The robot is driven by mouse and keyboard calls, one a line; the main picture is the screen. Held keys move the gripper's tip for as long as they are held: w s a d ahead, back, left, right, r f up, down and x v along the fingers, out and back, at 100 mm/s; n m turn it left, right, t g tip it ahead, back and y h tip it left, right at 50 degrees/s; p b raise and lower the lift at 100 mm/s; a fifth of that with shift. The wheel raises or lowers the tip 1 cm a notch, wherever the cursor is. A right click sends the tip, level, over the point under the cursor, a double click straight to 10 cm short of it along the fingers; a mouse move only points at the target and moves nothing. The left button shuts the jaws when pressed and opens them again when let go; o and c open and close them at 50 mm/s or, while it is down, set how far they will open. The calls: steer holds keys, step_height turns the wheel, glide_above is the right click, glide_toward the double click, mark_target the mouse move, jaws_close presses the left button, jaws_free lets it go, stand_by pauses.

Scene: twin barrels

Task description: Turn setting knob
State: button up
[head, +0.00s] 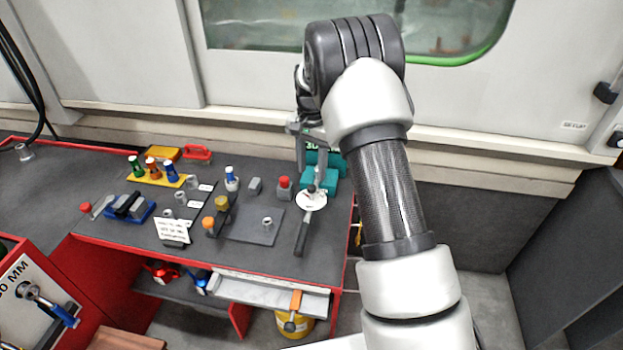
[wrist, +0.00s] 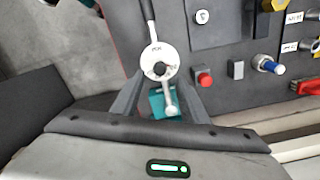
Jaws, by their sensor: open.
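A tool with a white round dial (head: 312,200) and a long dark handle (head: 301,236) lies near the right end of the bench. A small black knob (wrist: 160,68) sits at the dial's centre. I take it for the setting knob, though no label on it is readable. A silver round-ended stub (wrist: 169,103) extends from the dial over a teal block (wrist: 158,98). My gripper (head: 308,142) is above the dial's far side. In the wrist view, my gripper (wrist: 161,80) is open, with one finger on each side of the knob and stub. Contact cannot be told.
A grey plate (head: 250,232) lies beside the handle. The bench's red edge (head: 346,240) is close on the right; a wall stands behind.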

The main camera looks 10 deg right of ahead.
step_height(320, 180, up, 12)
steer(key=shift+f+p, duration=0.15)
steer(key=shift+p, duration=0.15)
step_height(320, 180, up, 8)
steer(key=n+t+p, duration=0.1)
glide_above(311, 187)
steer(key=s, duration=0.4)
steer(key=s+r+n+t+p, duration=0.2)
steer(key=s+r+n, duration=0.1)
steer(key=s+r, duration=0.7)
steer(key=s+n+t+p, duration=0.2)
steer(key=s+n+p, duration=0.1)
steer(key=s, duration=1.7)
steer(key=shift+s+a+r+n+t, duration=0.15)
steer(key=shift+s+a+n+t, duration=0.2)
steer(key=shift+n, duration=0.55)
steer(key=shift+d, duration=0.1)
